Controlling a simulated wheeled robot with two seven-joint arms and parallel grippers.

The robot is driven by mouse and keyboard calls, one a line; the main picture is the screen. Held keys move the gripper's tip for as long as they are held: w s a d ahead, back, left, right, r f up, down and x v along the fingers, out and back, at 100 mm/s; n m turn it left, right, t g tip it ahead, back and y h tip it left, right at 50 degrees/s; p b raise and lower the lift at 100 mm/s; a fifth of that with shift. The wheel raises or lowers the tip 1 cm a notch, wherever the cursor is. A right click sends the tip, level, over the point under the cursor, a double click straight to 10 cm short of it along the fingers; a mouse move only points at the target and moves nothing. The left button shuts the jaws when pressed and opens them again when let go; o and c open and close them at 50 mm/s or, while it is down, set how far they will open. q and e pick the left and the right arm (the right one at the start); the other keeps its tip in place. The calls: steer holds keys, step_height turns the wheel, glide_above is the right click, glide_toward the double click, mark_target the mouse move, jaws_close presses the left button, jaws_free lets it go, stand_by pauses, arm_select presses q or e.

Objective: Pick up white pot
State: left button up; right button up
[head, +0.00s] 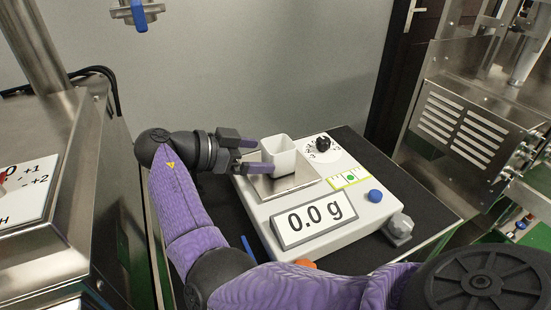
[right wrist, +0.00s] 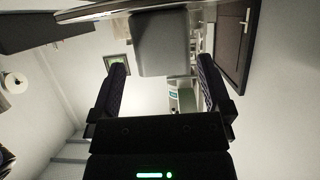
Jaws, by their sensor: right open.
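The white pot (head: 281,154) is a small square, open-topped cup standing upright on the metal plate (head: 297,182) of the scale. My right gripper (head: 257,157) is open at the pot's left side, its purple fingers pointing at the pot. In the right wrist view the pot (right wrist: 160,48) shows grey between and just beyond the two fingertips (right wrist: 161,66), with a visible gap on each side. The gripper is not closed on it. My left gripper is not in view.
The white scale (head: 340,215) reads 0.0 g and has a black dial (head: 323,144) and a blue button (head: 375,196). It stands on a dark table (head: 425,195). Steel machines stand left (head: 50,215) and right (head: 470,115). A grey knob (head: 401,225) sits by the scale's right corner.

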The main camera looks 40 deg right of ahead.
mark_target(265, 157)
steer(key=x, duration=0.5)
steer(key=shift+w+a+f+b, duration=0.1)
steer(key=shift+w+f+b, duration=0.05)
steer(key=shift+f+b, duration=0.15)
steer(key=shift+d+f, duration=0.1)
steer(key=shift+d, duration=0.35)
steer(key=c, duration=1)
